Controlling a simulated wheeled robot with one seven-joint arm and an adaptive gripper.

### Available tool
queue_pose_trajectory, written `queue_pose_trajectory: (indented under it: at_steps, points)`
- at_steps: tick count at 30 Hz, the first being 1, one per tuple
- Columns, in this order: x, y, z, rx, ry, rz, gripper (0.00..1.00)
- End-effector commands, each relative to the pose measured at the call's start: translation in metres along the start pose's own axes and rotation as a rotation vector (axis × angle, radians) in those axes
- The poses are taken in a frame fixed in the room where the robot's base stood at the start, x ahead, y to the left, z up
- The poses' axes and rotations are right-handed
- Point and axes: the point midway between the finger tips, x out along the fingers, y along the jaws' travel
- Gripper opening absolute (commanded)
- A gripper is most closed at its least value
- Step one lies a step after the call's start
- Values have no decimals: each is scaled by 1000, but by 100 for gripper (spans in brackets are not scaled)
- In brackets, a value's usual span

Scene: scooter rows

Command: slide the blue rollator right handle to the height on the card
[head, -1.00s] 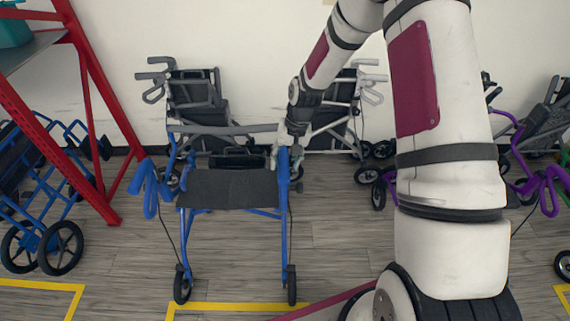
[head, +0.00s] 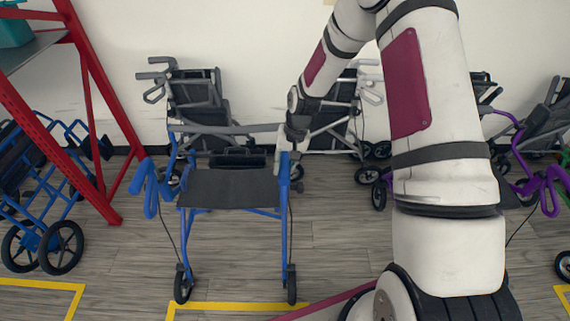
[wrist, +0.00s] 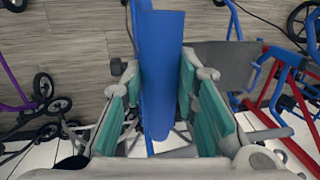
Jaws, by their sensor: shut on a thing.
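The blue rollator (head: 232,188) stands upright in the head view, with a dark seat and black front wheels. Its handle on the picture's left (head: 150,186) is in plain view. My gripper (wrist: 160,88) shows from the wrist with teal pads on both sides of a broad blue part, the rollator handle (wrist: 162,35), and is shut on it. In the head view my gripper (head: 284,160) is at the rollator's picture-right upright, and my wrist partly hides the handle there. I cannot make out a card with a height mark in either view.
A red shelf frame (head: 100,110) and another blue walker (head: 50,200) stand at left. Grey rollators (head: 195,95) stand against the wall behind. A purple rollator (head: 545,185) is at right. Yellow lines (head: 235,306) mark the floor, which is clear in front.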

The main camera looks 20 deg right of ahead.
Motion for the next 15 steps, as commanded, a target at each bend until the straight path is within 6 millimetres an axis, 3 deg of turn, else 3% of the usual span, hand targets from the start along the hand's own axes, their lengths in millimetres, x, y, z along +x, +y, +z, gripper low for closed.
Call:
queue_pose_trajectory:
  at_steps: [7,15]
  points:
    - [45,8,0,0,-5,2,0]
    - [47,10,1,0,-2,1,0]
